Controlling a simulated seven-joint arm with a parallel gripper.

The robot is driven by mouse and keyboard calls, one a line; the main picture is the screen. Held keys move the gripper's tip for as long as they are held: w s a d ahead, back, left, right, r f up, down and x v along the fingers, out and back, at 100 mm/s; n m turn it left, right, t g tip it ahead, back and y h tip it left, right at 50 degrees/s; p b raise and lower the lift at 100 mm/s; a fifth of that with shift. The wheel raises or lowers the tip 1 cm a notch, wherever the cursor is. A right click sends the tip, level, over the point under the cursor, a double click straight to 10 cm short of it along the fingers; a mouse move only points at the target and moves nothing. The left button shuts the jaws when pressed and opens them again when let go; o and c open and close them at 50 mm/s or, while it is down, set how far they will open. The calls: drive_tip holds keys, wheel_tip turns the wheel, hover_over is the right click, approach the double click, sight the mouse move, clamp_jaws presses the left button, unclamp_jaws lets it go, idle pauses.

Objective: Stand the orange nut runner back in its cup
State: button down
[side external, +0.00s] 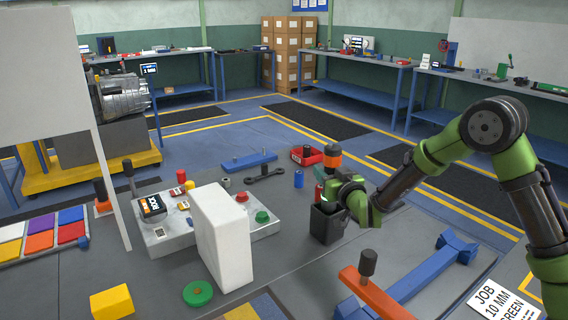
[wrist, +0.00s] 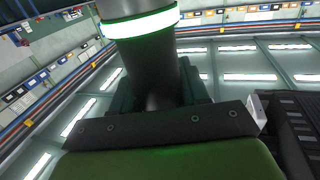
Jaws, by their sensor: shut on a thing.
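The orange nut runner (side external: 332,160), with a dark cap above its orange band, stands roughly upright in the side view. My green gripper (side external: 334,188) is shut on it below the band. The black square-sided cup (side external: 327,224) is directly below my gripper. The runner's lower part is hidden by the gripper and cup, so I cannot tell how deep it sits or whether it touches the bottom. The wrist view looks up at the ceiling and shows a dark cylinder with a glowing green ring; the cup is not visible there.
A white block (side external: 222,238) stands left of the cup, before a grey fixture plate (side external: 172,240). A red tray (side external: 306,157) and a blue cylinder (side external: 298,179) are behind. A blue stand (side external: 430,268) and an orange bar (side external: 371,294) lie at front right.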

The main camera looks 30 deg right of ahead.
drive_tip(key=shift+f, duration=0.45)
drive_tip(key=shift+f, duration=0.15)
drive_tip(key=c, duration=0.6)
unclamp_jaws()
drive_tip(key=shift+f, duration=0.15)
drive_tip(key=shift+o, duration=0.2)
